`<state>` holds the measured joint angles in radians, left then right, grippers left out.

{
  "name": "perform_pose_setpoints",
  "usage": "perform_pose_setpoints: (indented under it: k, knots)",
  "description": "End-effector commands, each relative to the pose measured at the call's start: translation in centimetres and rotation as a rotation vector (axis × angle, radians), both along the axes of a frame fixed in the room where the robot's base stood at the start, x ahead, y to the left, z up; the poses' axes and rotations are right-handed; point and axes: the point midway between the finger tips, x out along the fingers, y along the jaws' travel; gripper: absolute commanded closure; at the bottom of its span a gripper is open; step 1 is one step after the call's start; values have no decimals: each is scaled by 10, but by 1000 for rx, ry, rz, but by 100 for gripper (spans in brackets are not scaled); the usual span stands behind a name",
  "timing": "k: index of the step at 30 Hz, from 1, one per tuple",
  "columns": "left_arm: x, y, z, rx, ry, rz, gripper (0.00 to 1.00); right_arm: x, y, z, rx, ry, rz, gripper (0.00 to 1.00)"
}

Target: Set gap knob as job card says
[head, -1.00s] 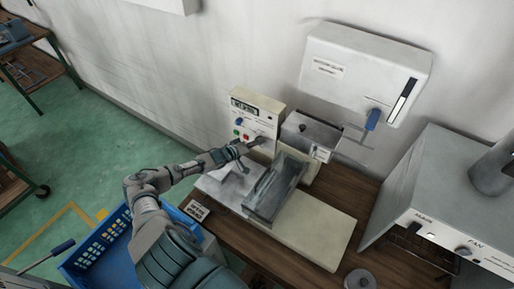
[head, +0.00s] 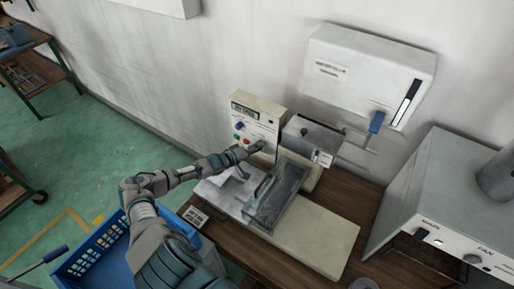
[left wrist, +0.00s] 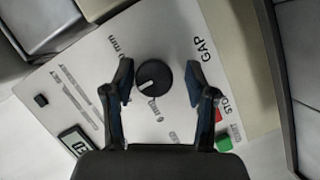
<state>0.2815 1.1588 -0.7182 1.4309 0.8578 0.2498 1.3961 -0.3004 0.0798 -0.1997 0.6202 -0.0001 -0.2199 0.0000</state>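The round black gap knob (left wrist: 154,77) has a white pointer line and sits on the pale panel below the printed word GAP in the left wrist view. Printed mm marks stand around it; I cannot read them all surely. My left gripper (left wrist: 160,84) is open, one finger on each side of the knob, with gaps visible between fingers and knob. In the head view my left gripper (head: 258,147) is at the front of the control box (head: 262,106) and hides the knob. A small white card (head: 196,217) lies at the bench's left; its text is unreadable. My right gripper is not in view.
Red (left wrist: 218,115) and green (left wrist: 224,143) buttons and a display (left wrist: 75,141) share the panel. A clear-covered tray holder (head: 277,194) stands right of my forearm. A blue crate (head: 98,247) is below left.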

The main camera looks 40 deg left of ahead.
Motion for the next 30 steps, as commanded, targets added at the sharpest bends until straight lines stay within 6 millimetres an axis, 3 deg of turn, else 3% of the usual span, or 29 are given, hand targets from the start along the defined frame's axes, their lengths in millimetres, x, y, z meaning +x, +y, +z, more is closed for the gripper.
perform_pose_setpoints:
  k: [13,30]
  knots:
    - [-7,1,4,2,-5,-1,37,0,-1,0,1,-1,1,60]
    - [-84,21,17,1,0,-3,37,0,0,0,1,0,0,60]
